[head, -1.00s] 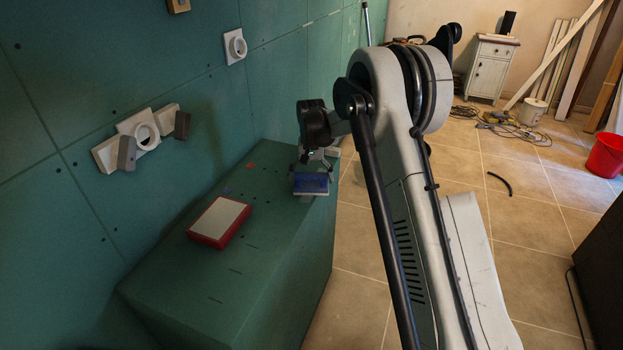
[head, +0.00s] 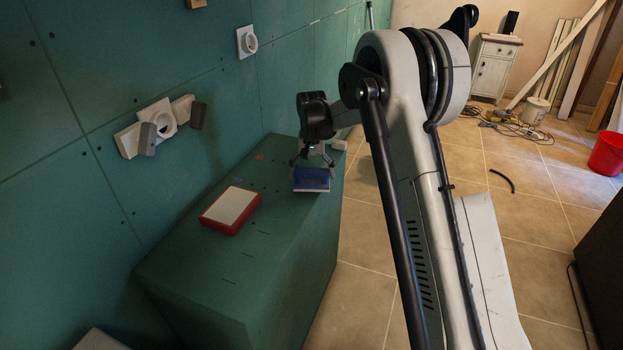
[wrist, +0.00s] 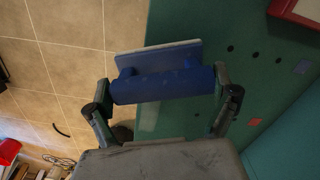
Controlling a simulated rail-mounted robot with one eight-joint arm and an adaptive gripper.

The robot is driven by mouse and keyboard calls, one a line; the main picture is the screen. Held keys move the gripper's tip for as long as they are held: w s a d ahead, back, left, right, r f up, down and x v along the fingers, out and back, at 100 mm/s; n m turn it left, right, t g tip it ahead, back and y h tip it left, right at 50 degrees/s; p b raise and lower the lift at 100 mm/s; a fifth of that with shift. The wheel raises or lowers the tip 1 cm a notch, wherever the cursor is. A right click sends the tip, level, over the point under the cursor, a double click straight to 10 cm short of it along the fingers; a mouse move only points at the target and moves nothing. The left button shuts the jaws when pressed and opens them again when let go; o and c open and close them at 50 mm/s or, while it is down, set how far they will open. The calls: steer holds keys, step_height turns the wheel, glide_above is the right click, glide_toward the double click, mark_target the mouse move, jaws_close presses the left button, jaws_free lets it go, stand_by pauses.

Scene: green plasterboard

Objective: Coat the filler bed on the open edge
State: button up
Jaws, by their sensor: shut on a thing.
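My gripper (head: 315,160) is shut on a blue-handled tool with a flat pale plate (head: 312,185), over the far right part of the green box top. In the wrist view the blue handle (wrist: 165,85) lies between the two fingers of the gripper (wrist: 163,92), with the pale plate (wrist: 160,55) beyond it. I cannot tell whether the plate touches the board. The green plasterboard box (head: 215,262) stands against the green wall; its open right edge runs beside the tool. The filler bed cannot be made out.
A red tray with a pale top (head: 231,209) lies on the box, left of the tool. A small pale block (head: 339,145) sits at the box's far end. Tiled floor (head: 375,290) is open to the right.

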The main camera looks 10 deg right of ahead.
steer(key=shift+r+p, duration=0.9)
steer(key=shift+r, duration=1.8)
steer(key=shift+f+b, duration=0.2)
steer(key=shift+b, duration=0.55)
